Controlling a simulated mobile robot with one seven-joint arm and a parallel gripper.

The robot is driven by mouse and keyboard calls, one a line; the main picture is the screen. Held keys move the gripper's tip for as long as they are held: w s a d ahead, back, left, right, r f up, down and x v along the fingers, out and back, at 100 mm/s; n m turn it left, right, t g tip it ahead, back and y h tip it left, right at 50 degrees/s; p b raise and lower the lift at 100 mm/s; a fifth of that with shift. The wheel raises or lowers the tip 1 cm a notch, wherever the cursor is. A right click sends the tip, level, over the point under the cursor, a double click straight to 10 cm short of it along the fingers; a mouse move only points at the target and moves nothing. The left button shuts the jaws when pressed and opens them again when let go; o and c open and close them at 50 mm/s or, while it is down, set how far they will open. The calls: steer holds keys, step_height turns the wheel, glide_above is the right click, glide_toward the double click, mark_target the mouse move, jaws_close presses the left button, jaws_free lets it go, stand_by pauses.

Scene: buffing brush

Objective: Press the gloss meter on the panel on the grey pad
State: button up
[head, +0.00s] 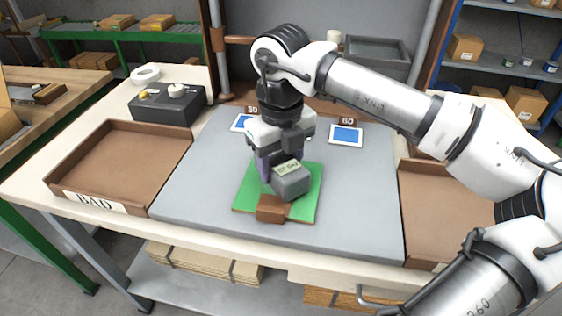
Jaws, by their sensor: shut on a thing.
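The gloss meter (291,183) is a small grey box with a pale display on its top. It is in my gripper (280,160), which is shut on it. The meter is over the green panel (247,195), which lies on the grey pad (190,190). I cannot tell whether the meter's underside touches the panel. A brown block (271,208) is at the panel's front edge, just in front of the meter. My gripper hides the panel's back part and most of the fingers. A purple part shows at the gripper's left side.
A tray marked BAD (120,125) stands left, and another brown tray (440,215) stands right, partly behind my arm. Blue-screened cards (346,136) lie at the pad's back. A dark control box (167,103) is at back left. The pad's left and right front are clear.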

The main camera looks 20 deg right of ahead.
steer(key=shift+r+p, duration=1.6)
steer(key=shift+r, duration=1.55)
